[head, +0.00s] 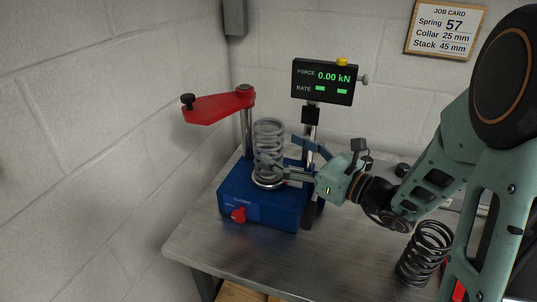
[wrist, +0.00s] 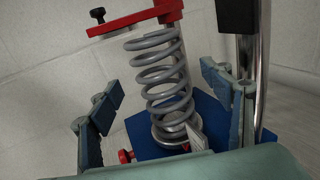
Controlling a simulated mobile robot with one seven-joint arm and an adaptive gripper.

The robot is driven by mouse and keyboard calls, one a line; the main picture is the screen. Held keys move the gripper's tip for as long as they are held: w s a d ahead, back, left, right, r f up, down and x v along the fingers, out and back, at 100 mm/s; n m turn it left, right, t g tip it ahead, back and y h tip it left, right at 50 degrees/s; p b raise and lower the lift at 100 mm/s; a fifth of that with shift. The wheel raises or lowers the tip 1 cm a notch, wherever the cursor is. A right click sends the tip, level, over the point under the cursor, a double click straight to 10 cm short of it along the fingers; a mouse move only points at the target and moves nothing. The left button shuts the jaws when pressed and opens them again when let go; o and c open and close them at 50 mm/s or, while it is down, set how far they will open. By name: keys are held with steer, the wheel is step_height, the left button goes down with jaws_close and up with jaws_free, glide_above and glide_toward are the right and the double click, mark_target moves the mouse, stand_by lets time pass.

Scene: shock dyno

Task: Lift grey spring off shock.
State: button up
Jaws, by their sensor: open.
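The grey spring (head: 268,137) stands upright on the blue dyno base (head: 233,204), its lower end on a pale round seat. In the wrist view the grey spring (wrist: 153,72) rises between my two fingers, with gaps on both sides. My gripper (head: 280,156) is open and reaches in from the right at the spring's lower half. In the wrist view my gripper (wrist: 165,98) shows one finger on each side. The shock inside the coils is mostly hidden; I cannot make it out clearly.
A red arm (head: 217,106) on a post is swung left of the spring in the head view. A force display (head: 323,82) stands behind on a column. A black spring (head: 426,253) is on the bench (head: 190,242) at the right. A job card (head: 445,29) hangs on the wall.

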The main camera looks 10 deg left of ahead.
mark_target(260, 137)
steer(key=x, duration=0.5)
steer(key=shift+a+f, duration=0.15)
steer(key=shift+f, duration=0.05)
steer(key=c, duration=1.8)
steer(key=shift+r, duration=0.1)
jaws_close()
steer(key=shift+w+r+p, duration=0.1)
steer(key=shift+r+p, duration=0.05)
steer(key=shift+p, duration=0.25)
